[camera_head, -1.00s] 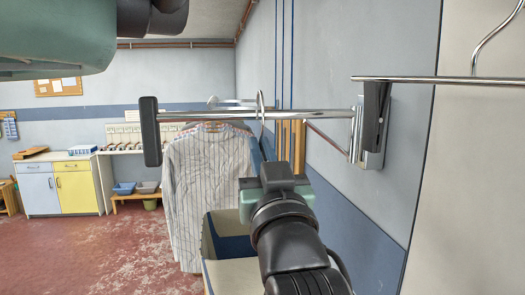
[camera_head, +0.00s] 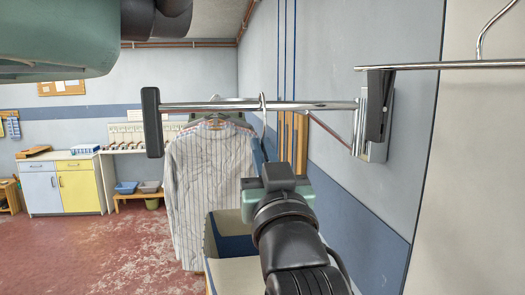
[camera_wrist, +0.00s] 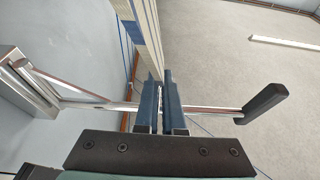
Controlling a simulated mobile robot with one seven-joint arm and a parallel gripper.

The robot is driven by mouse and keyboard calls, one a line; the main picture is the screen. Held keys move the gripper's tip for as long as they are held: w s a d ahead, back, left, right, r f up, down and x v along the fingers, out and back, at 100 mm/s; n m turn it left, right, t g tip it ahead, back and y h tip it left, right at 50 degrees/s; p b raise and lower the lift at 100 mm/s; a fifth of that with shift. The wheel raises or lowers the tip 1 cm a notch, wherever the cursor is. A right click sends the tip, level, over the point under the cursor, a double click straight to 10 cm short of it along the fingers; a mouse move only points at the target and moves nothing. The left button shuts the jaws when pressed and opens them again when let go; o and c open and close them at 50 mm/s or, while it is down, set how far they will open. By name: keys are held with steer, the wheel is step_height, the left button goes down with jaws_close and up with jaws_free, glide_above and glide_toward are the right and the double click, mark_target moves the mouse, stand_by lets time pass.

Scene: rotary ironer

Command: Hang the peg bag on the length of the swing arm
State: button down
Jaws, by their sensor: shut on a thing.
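The swing arm (camera_head: 215,105) is a chrome bar running left from a wall bracket to a black end cap. It also crosses the wrist view (camera_wrist: 215,110). The peg bag's wire hook (camera_head: 262,97) is around the bar near its middle, its top a little above it. I cannot tell whether it touches the bar. My gripper (camera_head: 280,180) is below the bar. Its blue fingers (camera_wrist: 162,103) are closed on the peg bag's upper part. The bag's body is mostly hidden by my gripper, and its outline is unclear.
A striped shirt (camera_head: 205,195) hangs behind and left of my gripper. A second chrome rail (camera_head: 450,66) with a wire hanger hook (camera_head: 485,35) is at the upper right. The wall (camera_head: 350,195) is close on the right. Open floor (camera_head: 90,255) lies to the left.

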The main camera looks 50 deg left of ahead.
steer(key=shift+f, duration=0.3)
steer(key=c, duration=0.9)
jaws_free()
steer(key=shift+c, duration=0.2)
steer(key=b+v, duration=0.7)
steer(key=v, duration=0.6)
steer(key=shift+r, duration=0.1)
